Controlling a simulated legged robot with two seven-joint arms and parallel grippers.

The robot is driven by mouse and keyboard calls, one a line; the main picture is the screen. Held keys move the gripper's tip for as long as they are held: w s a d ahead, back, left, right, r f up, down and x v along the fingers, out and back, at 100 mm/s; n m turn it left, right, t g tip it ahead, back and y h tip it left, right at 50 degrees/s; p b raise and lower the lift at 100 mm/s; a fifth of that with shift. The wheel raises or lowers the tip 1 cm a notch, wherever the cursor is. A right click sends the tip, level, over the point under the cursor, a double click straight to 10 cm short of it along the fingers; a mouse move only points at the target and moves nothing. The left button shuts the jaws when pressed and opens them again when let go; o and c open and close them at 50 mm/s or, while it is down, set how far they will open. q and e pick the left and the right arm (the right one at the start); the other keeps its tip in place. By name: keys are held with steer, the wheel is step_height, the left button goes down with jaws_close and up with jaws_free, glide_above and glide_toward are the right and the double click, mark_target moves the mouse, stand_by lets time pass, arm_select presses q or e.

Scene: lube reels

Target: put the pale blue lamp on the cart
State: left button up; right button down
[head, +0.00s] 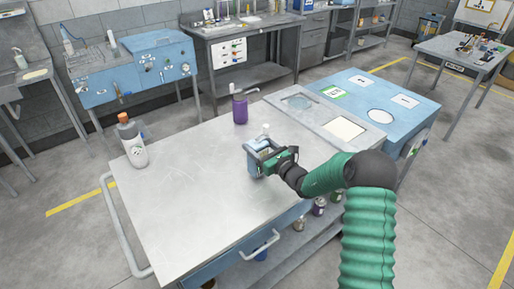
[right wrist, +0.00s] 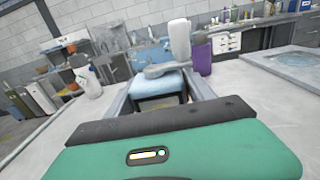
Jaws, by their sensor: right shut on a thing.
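The pale blue lamp (head: 257,167) is between the fingers of my right gripper (head: 259,156), which is shut on it. In the right wrist view the lamp's pale blue body (right wrist: 158,84) shows between the two fingers, with a dark lower part. A white upright piece (right wrist: 180,42) rises behind it; I cannot tell whether it belongs to the lamp. The cart (head: 185,200) has a grey metal top, and the lamp is over its right part. I cannot tell whether the lamp touches the top. My left gripper is not in view.
A grey bottle with an orange cap (head: 132,142) stands at the cart's left edge. A purple bottle (head: 240,108) stands at its far edge. The cart top's middle and near left are clear.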

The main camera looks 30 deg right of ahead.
steer(key=shift+a+f, duration=0.1)
steer(key=shift+f, duration=0.5)
steer(key=shift+w+f, duration=0.1)
steer(key=shift+c, duration=1.8)
jaws_free()
steer(key=shift+s, duration=0.2)
